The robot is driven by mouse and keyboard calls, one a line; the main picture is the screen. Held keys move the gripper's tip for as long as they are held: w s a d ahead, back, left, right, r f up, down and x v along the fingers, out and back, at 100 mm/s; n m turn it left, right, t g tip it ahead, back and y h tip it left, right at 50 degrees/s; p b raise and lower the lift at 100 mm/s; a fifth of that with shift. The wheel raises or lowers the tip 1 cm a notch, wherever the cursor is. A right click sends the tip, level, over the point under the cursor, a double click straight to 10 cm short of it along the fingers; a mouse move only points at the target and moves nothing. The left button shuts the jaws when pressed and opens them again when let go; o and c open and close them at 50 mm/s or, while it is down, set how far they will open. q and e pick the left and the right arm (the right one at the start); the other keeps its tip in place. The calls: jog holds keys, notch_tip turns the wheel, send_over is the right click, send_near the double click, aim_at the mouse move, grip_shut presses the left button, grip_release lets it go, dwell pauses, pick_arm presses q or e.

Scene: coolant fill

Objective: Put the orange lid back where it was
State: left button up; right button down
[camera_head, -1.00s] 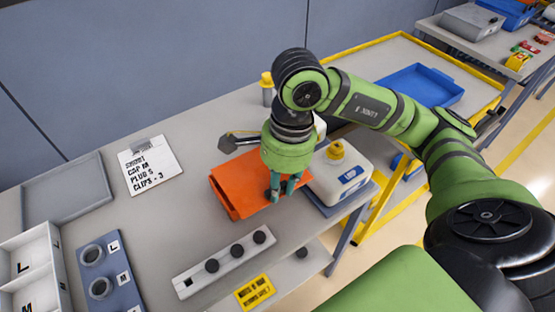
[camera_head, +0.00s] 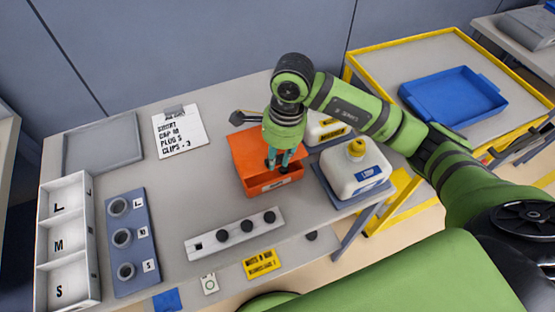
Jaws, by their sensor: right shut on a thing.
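The orange lid (camera_head: 246,152) shows as a flat orange panel at the back left of the orange box (camera_head: 270,187). The box stands on the grey table, its front wall facing me. My right gripper (camera_head: 277,166) points down over the box, with its teal fingers shut on the lid. The fingers and wrist cover part of the lid and box, so the exact grip and whether the lid touches the rim cannot be told. My left gripper is not in view.
A white jug with a yellow cap (camera_head: 357,172) stands right of the box, with another white container (camera_head: 322,130) behind. A strip with black knobs (camera_head: 235,234) lies in front. A blue rack (camera_head: 132,240) and white bin (camera_head: 68,245) are at left. A blue tray (camera_head: 453,97) is at right.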

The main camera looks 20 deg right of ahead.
aim_at(278, 163)
notch_tip(278, 163, down, 3)
jog(key=shift+p, duration=0.85)
jog(key=shift+f, duration=0.55)
jog(key=shift+f, duration=0.1)
jog(key=shift+f+b, duration=0.55)
jog(key=shift+b, duration=0.25)
jog(key=c, duration=1.1)
grip_release()
jog(key=shift+o, duration=0.2)
jog(key=shift+r, duration=0.15)
